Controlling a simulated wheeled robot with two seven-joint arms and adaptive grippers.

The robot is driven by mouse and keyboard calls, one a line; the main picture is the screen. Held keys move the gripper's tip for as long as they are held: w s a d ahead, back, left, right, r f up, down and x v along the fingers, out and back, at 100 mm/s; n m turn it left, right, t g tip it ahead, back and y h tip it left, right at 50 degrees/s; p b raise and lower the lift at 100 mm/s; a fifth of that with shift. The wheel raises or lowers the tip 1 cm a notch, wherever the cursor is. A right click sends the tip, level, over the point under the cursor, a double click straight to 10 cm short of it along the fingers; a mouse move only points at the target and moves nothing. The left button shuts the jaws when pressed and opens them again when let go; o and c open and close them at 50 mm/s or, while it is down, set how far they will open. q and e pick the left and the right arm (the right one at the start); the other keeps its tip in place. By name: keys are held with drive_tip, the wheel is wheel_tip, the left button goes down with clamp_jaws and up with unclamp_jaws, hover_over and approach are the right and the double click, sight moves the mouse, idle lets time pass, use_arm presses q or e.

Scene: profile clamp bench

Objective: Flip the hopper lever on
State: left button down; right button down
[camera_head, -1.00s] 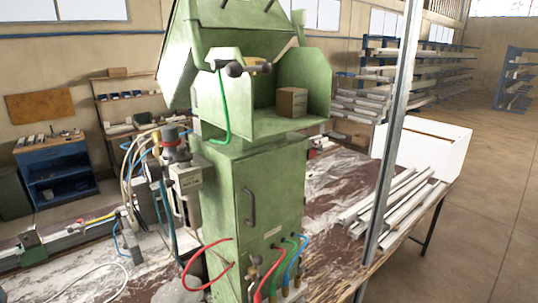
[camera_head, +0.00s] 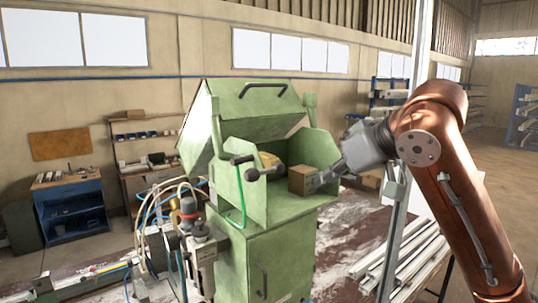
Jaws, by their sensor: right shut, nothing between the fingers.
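The green hopper (camera_head: 292,215) stands on a green cabinet, with its lid raised. A dark lever with a round knob (camera_head: 252,174) sits at the front left edge of the hopper opening. My right gripper (camera_head: 322,181) reaches in from the right to the hopper's right side. It is shut and empty, close to a brown box (camera_head: 302,180) inside the hopper; I cannot tell whether they touch. The gripper is apart from the lever, to its right. My left gripper is not in view.
A yellow object (camera_head: 268,160) lies in the hopper behind the lever. A metal post (camera_head: 395,235) stands right of the hopper, near my right arm. Hoses and a valve unit (camera_head: 190,215) crowd the cabinet's left side. Metal profiles (camera_head: 405,258) lie on the bench at right.

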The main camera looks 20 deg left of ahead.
drive_tip(key=s+a+r+n+y, duration=0.1)
drive_tip(key=s+a+r, duration=0.1)
drive_tip(key=s+r, duration=1.4)
drive_tip(key=p, duration=0.3)
hover_over(266, 171)
drive_tip(key=s+d, duration=0.2)
wheel_tip(266, 171, down, 5)
drive_tip(key=f, duration=0.2)
drive_tip(key=a+f, duration=0.1)
drive_tip(key=f, duration=0.1)
drive_tip(key=shift+w+f, duration=0.15)
drive_tip(key=shift+f, duration=0.15)
